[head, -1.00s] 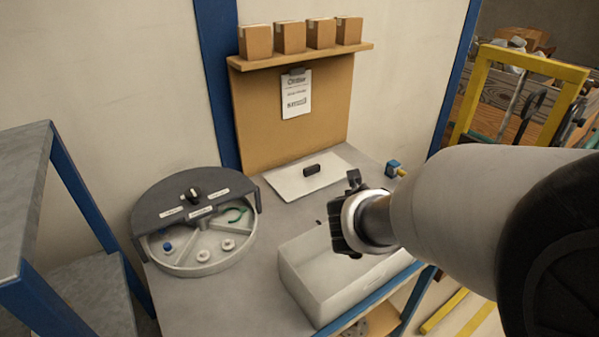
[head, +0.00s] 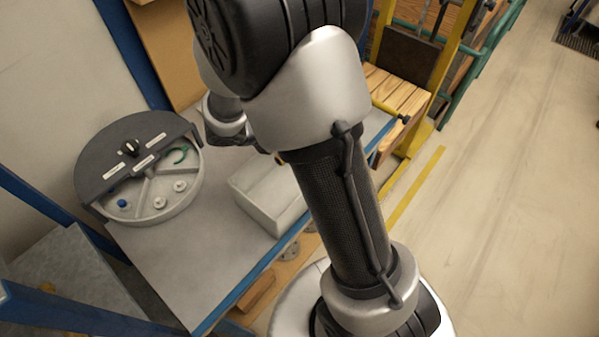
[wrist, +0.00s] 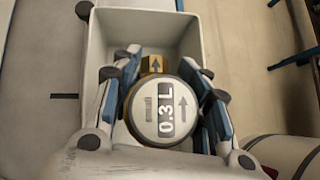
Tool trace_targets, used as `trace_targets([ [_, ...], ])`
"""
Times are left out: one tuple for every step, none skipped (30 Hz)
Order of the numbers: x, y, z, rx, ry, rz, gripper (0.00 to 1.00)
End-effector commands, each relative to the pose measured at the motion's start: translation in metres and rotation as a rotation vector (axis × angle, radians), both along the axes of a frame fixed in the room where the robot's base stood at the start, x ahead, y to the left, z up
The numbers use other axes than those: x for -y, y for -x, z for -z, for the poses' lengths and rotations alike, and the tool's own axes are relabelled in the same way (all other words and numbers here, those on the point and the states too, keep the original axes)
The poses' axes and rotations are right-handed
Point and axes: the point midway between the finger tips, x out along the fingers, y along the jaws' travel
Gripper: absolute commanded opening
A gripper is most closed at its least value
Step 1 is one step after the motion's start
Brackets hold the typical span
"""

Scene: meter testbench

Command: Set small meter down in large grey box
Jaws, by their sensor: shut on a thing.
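The large grey box (wrist: 184,32), pale and open-topped, lies around and beneath the meter in the wrist view. How far the meter is above the box floor is hard to tell. In the head view the box (head: 268,205) stands on the bench and my arm covers its right part. My gripper (head: 228,138) is partly hidden there, and the meter cannot be made out.
A round sectioned tray (head: 160,205) with a dark half-cover (head: 118,150) and small parts stands left of the box. Bare bench top (head: 175,260) lies in front of it. A blue-edged shelf frame (head: 60,312) stands at the lower left.

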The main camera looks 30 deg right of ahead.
Motion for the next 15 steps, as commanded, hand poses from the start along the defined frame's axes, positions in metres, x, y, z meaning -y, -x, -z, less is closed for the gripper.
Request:
trace_targets([
  [0.000,0.000,0.019,-0.003,0.002,-0.002,0.01],
  [0.000,0.000,0.027,-0.003,0.001,-0.002,0.01],
  [0.000,0.000,0.038,-0.003,0.001,-0.002,0.01],
  [0.000,0.000,0.045,-0.003,0.002,-0.002,0.01],
  [0.000,0.000,0.052,-0.004,0.002,-0.003,0.01],
  [0.000,0.000,0.061,-0.002,0.001,-0.002,0.01],
  [0.000,0.000,0.067,-0.003,0.002,-0.004,0.01],
  [0.000,0.000,0.072,-0.001,0.000,-0.003,0.01],
  [0.000,0.000,0.077,-0.001,0.000,-0.003,0.01],
  [0.000,0.000,0.081,-0.001,0.000,-0.004,0.01],
  [0.000,0.000,0.084,0.000,0.000,-0.003,0.01],
  [0.000,-0.001,0.086,0.001,0.001,-0.004,0.01],
  [0.000,-0.001,0.088,0.002,0.001,-0.003,0.01],
  [0.000,-0.001,0.089,0.002,0.001,-0.004,0.01],
  [0.000,-0.001,0.090,0.002,0.001,-0.004,0.01],
])
